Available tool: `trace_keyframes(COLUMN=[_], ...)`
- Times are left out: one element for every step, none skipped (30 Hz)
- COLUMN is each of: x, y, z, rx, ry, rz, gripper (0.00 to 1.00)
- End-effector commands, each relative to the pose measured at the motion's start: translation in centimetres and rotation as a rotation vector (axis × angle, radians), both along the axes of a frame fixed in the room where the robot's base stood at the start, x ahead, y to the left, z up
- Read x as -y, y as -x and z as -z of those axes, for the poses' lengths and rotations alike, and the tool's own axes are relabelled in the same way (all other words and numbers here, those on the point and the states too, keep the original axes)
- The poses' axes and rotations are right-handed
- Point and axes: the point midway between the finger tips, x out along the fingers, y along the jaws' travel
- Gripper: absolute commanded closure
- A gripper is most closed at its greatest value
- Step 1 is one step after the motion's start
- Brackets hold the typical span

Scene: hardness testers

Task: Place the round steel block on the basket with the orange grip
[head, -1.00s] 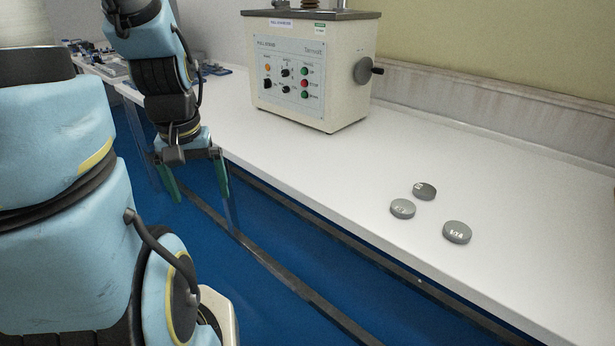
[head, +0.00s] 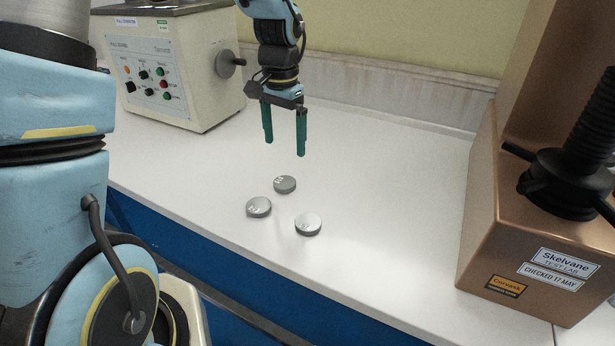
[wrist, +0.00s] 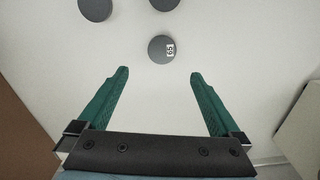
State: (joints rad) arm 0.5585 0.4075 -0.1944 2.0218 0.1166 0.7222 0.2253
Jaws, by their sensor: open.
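Three round grey steel blocks lie flat in a cluster on the white bench: a back one (head: 285,184), a left one (head: 259,207) and a front right one (head: 308,223). Each has a small label, mostly too small to read. My gripper (head: 285,148) is open and empty, fingers pointing down, above the bench behind the blocks. In the wrist view the nearest block (wrist: 161,49) lies just beyond the gap between the green fingertips (wrist: 157,74) and is labelled 65. The other two (wrist: 95,8) are at the top edge. No basket with an orange grip is in view.
A cream tester with buttons (head: 160,80) stands at the back left. A large bronze tester (head: 490,230) with a black screw stands at the right. The white bench (head: 400,200) is clear between the blocks and the bronze tester. A wall upstand (head: 400,95) runs behind.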

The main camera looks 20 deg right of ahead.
Motion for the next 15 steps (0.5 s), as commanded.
trace_keyframes(x=[0.1, 0.1, 0.1, 0.0, 0.0, 0.0, 0.0, 0.1, 0.0, 0.0, 0.0, 0.0, 0.0, -0.1, -0.1], y=[0.1, 0.1, 0.1, 0.1, 0.2, 0.1, 0.1, 0.1, 0.1, 0.1, 0.1, 0.0, 0.0, 0.0, 0.0], z=[0.6, 1.0, 1.6, 2.2, 2.6, 3.3, 3.7, 4.1, 4.5, 4.8, 5.0, 5.2, 5.4, 5.5, 5.8], rx=[-0.004, -0.004, -0.006, -0.006, -0.006, -0.004, -0.004, -0.004, -0.004, -0.004, -0.003, -0.002, -0.002, -0.002, -0.003], ry=[-0.002, -0.003, -0.004, -0.004, -0.004, -0.003, -0.003, -0.002, -0.002, -0.002, -0.002, -0.001, -0.001, -0.001, -0.002], rz=[0.004, 0.005, 0.005, 0.004, 0.004, 0.004, 0.004, 0.004, 0.004, 0.003, 0.003, 0.003, 0.002, 0.002, 0.001], gripper=[0.00, 0.00, 0.00, 0.00, 0.00, 0.00, 0.00, 0.00, 0.00, 0.00, 0.00, 0.00, 0.00, 0.00, 0.00])
